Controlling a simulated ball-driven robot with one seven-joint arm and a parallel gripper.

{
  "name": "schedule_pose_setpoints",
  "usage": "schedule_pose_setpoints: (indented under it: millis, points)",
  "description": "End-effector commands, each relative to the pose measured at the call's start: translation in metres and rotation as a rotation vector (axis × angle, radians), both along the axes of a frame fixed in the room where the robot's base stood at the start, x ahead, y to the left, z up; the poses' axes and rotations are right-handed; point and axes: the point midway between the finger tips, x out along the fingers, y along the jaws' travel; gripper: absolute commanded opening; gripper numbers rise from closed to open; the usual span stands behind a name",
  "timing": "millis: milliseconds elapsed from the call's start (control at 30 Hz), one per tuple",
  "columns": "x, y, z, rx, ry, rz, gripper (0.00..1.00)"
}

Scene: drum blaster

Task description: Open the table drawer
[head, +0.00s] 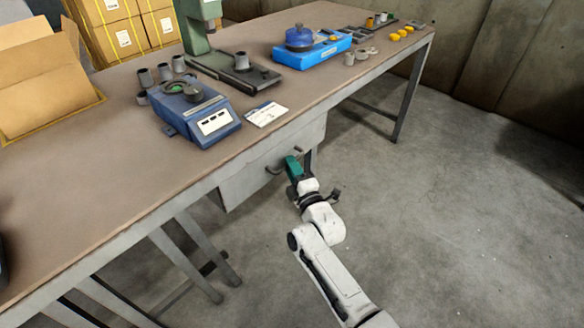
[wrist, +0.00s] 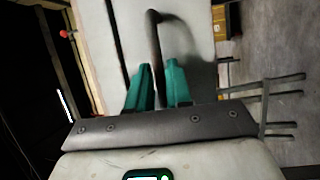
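The table drawer (head: 240,186) is a grey box under the front edge of the brown-topped table (head: 120,205). It looks closed. Its dark bar handle (head: 298,150) is partly hidden by my gripper (head: 292,168) in the head view. In the wrist view, the pale drawer front (wrist: 185,30) fills the upper middle and the handle (wrist: 155,45) runs down from the top. My gripper (wrist: 159,68) has teal fingers on either side of the handle bar, with a thin gap visible around the bar. The fingers are open, and the bar lies between them.
On the tabletop are a blue scale (head: 205,120), a white card (head: 266,114), a blue box (head: 312,50) with a pot, and several small parts. Table legs (head: 412,95) stand at the right. The concrete floor (head: 450,220) in front is clear.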

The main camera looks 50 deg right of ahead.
Motion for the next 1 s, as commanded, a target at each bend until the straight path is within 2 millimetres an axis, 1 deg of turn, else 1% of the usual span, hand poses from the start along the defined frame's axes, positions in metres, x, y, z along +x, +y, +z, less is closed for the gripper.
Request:
schedule_pose_setpoints:
  millis: [33,200,767,867,1000]
  points:
    - [0.0,0.0,0.0,0.0,0.0,0.0,0.15]
    - [0.0,0.0,0.0,0.0,0.0,0.0,0.0]
    - [-0.001,0.0,-0.001,0.0,0.001,0.0,0.0]
    - [-0.005,0.0,-0.001,0.001,0.002,0.0,0.0]
    - [-0.016,0.0,-0.001,0.0,0.004,0.0,0.0]
